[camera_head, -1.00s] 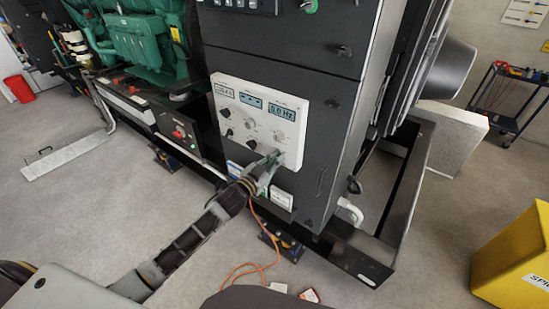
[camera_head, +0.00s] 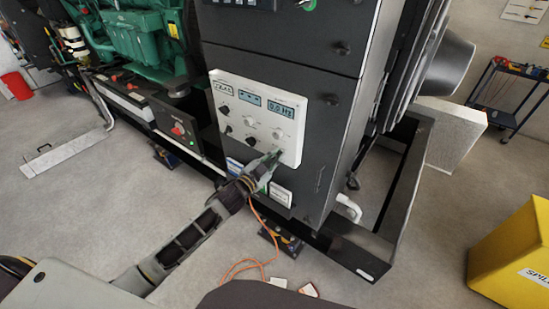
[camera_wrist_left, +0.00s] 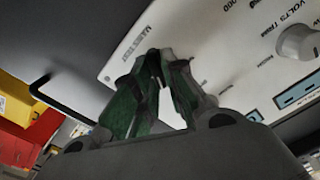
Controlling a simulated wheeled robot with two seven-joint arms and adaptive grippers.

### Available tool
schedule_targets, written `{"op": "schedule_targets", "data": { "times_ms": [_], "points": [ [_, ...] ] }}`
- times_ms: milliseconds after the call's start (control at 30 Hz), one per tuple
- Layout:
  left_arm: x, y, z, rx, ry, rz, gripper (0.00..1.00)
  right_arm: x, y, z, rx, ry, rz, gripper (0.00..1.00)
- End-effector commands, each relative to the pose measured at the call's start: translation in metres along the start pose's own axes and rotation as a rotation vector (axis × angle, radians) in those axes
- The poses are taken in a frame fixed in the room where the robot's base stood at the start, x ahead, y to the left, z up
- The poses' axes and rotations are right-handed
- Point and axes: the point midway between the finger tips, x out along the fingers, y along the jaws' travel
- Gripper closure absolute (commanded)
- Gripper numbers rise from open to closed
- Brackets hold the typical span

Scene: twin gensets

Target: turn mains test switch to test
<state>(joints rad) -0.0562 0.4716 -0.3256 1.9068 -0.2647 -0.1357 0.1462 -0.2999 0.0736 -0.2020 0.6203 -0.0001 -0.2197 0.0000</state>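The white control panel (camera_head: 246,139) is on the front of the dark cabinet, with several knobs and small displays. The mains test switch itself does not show; the label "MAINS TEST" (camera_wrist_left: 134,38) is readable in the left wrist view, just beyond my fingertips. My left gripper (camera_head: 277,154) is at the panel's lower right corner. In the left wrist view the left gripper (camera_wrist_left: 166,54) has its green-grey fingertips brought together against or very close to the panel face. The tips hide what lies between or behind them, so I cannot see the switch's position. My right gripper is not in view.
A round knob (camera_head: 278,134) sits just above my left fingertips. Small labelled boxes (camera_head: 280,194) are mounted below the panel. An orange cable (camera_head: 262,262) lies on the floor. A yellow bin (camera_head: 515,260) stands at right, and a green engine (camera_head: 140,42) at left.

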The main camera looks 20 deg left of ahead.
Motion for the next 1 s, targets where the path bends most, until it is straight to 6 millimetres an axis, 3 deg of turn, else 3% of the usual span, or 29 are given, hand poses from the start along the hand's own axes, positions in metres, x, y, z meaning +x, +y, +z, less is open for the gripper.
{"op": "schedule_targets", "data": {
  "times_ms": [100, 633, 1000],
  "points": [
    [0.001, -0.002, -0.002, 0.001, 0.005, -0.003, 0.69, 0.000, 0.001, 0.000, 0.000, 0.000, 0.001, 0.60],
    [-0.004, 0.000, 0.001, -0.002, -0.001, 0.000, 0.69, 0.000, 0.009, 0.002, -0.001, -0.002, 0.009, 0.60],
    [-0.027, 0.001, 0.001, -0.003, -0.002, 0.001, 0.69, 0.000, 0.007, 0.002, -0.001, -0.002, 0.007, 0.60]
  ]
}}
